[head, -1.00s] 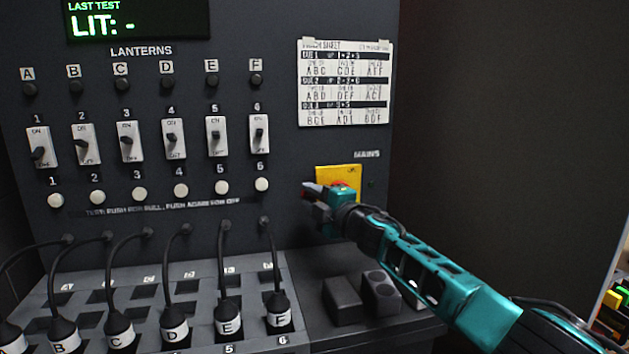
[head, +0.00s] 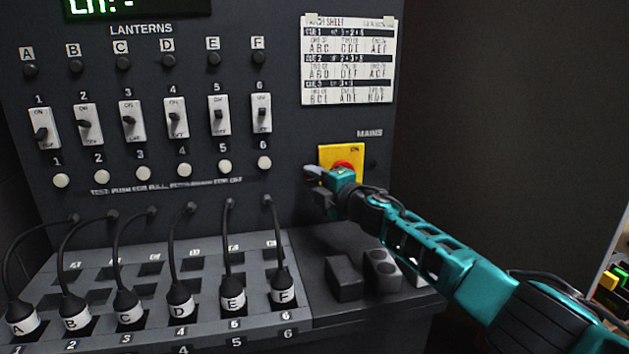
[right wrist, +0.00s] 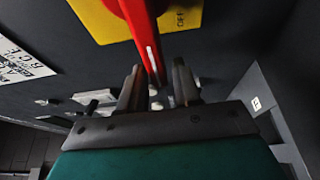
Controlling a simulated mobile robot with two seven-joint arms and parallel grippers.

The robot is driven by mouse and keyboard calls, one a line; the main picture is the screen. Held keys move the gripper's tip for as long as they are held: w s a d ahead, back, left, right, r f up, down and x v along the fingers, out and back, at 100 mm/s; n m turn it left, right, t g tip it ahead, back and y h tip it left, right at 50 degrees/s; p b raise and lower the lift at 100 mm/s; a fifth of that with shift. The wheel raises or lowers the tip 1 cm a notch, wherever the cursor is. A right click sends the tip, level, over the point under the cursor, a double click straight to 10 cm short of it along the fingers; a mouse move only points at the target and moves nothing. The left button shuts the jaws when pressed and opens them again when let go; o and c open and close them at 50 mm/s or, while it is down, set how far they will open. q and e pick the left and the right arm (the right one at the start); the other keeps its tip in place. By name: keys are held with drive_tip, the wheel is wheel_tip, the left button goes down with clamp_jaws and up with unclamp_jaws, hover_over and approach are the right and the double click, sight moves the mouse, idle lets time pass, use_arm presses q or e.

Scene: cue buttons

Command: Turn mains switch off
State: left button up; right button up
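The mains switch is a yellow plate (head: 328,153) under the MAINS label, with a red handle (head: 343,165) on it. In the right wrist view the red handle (right wrist: 140,30) reaches down toward my right gripper (right wrist: 157,85), its tip between the two fingertips. Dark gaps show between the handle and the fingers, so the gripper is open. In the head view my right gripper (head: 314,185) is at the plate's lower left and partly covers it. The handle's exact setting is partly hidden. My left gripper is not in view.
Lantern toggle switches (head: 218,115) and white test buttons (head: 224,166) are left of the plate. A patch sheet (head: 348,60) hangs above. Below are labelled plugs with cables (head: 233,298) and dark blocks (head: 344,278) on the ledge.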

drive_tip(key=shift+o, duration=0.9)
drive_tip(key=p+v, duration=0.2)
drive_tip(key=v, duration=1.1)
